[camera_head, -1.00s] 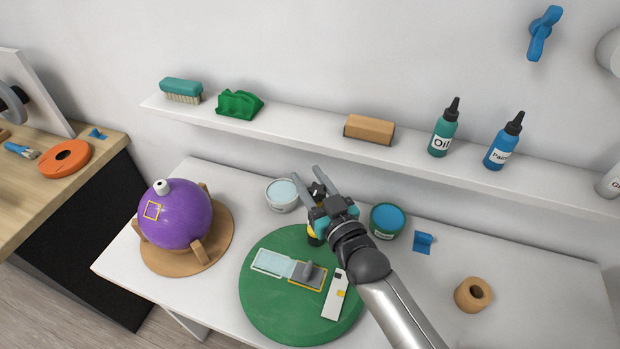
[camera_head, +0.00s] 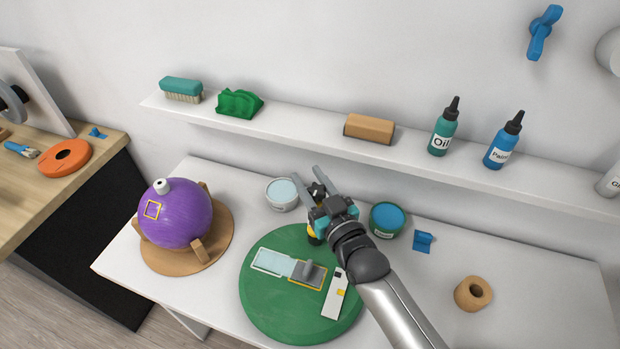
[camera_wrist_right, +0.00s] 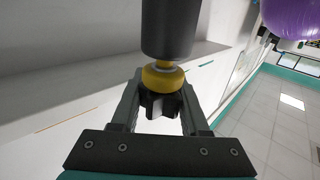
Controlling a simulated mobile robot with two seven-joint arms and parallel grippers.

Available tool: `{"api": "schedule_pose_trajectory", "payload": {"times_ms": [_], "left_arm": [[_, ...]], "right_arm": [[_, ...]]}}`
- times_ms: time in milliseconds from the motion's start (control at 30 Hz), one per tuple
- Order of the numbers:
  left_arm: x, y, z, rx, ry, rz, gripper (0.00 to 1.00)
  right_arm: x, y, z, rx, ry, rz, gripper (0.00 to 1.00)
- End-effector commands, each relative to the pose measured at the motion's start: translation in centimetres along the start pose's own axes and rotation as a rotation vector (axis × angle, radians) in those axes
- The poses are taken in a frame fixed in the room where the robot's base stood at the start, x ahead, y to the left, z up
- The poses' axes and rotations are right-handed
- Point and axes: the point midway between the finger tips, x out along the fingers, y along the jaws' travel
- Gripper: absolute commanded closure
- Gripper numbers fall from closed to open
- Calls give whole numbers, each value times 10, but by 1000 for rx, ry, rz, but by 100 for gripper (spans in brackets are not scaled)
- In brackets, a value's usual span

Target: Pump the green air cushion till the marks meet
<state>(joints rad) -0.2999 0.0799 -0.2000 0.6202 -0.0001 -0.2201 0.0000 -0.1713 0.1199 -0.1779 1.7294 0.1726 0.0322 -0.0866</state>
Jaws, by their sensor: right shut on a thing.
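The green air cushion (camera_head: 265,308) is a round, thick disc lying on the white table. On its top are a pale blue panel (camera_head: 272,261), a grey block in a yellow outline (camera_head: 307,273) and a white strip (camera_head: 335,298) with small dark and yellow marks. My right gripper (camera_head: 316,178) is above the cushion's far edge, shut on a black lobed knob (camera_wrist_right: 160,103). In the right wrist view, a yellow collar (camera_wrist_right: 162,77) and a dark cylinder (camera_wrist_right: 170,28) adjoin the knob. My gripper and arm hide much of this part in the head view. My left gripper is not in view.
A purple ball (camera_head: 176,218) in a wooden stand is left of the cushion. A pale-topped tub (camera_head: 282,194), a blue-topped green tub (camera_head: 387,219), a blue clip (camera_head: 423,241) and a wooden ring (camera_head: 472,294) are on the table. A wall shelf (camera_head: 290,122) runs behind.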

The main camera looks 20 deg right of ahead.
Motion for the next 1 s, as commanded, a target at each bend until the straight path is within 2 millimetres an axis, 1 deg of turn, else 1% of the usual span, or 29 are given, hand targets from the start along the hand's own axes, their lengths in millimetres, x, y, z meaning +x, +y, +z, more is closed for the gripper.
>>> {"api": "schedule_pose_trajectory", "payload": {"times_ms": [700,1000], "left_arm": [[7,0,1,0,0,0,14],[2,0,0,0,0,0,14]], "right_arm": [[0,0,8,0,2,0,100],[0,0,6,0,-2,0,100]]}}
